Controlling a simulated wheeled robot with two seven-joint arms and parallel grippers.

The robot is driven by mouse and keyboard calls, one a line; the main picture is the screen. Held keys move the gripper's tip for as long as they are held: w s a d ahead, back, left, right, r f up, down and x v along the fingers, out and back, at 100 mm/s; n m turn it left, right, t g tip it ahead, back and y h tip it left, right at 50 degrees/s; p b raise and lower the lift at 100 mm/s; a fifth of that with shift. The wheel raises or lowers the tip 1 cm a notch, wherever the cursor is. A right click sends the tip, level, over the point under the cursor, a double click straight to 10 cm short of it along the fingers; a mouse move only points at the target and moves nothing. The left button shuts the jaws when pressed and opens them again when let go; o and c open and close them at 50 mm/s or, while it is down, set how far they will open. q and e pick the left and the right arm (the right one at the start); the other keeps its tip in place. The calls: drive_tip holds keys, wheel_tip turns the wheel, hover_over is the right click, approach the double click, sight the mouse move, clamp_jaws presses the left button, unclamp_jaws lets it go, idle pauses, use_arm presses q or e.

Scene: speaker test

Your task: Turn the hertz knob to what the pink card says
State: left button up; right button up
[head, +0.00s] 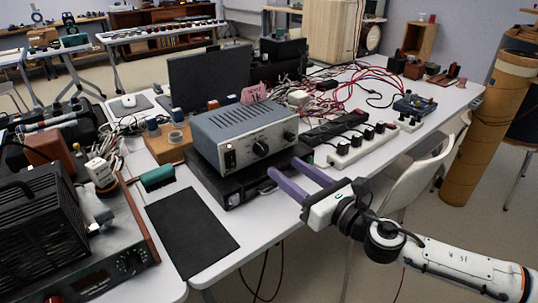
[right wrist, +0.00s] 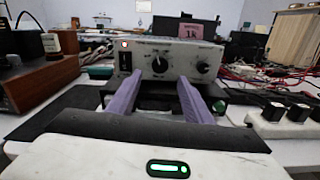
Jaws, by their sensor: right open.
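A grey generator box (head: 238,125) with a light front panel stands on a black unit (head: 230,190) on the table. Its panel carries a large black knob (head: 260,148) and a smaller black knob (head: 289,136) to its right. The right wrist view shows the large knob (right wrist: 160,65) and the other knob (right wrist: 203,67); their labels are too small to read. The pink card (head: 254,93) stands behind the box and seems to read "1k" in the wrist view (right wrist: 190,31). My right gripper (head: 283,168) is open and empty, its purple fingers in front of the panel, apart from the knobs.
A white power strip (head: 350,150) with black plugs lies right of the box. Red cables (head: 345,88) spread behind it. A black mat (head: 192,232) lies at the front left, near other dark equipment (head: 45,220). A white chair (head: 415,180) stands beside the table.

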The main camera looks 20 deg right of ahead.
sight(264, 152)
drive_tip(key=x, duration=0.8)
drive_tip(key=shift+c, duration=0.3)
drive_tip(key=c, duration=1)
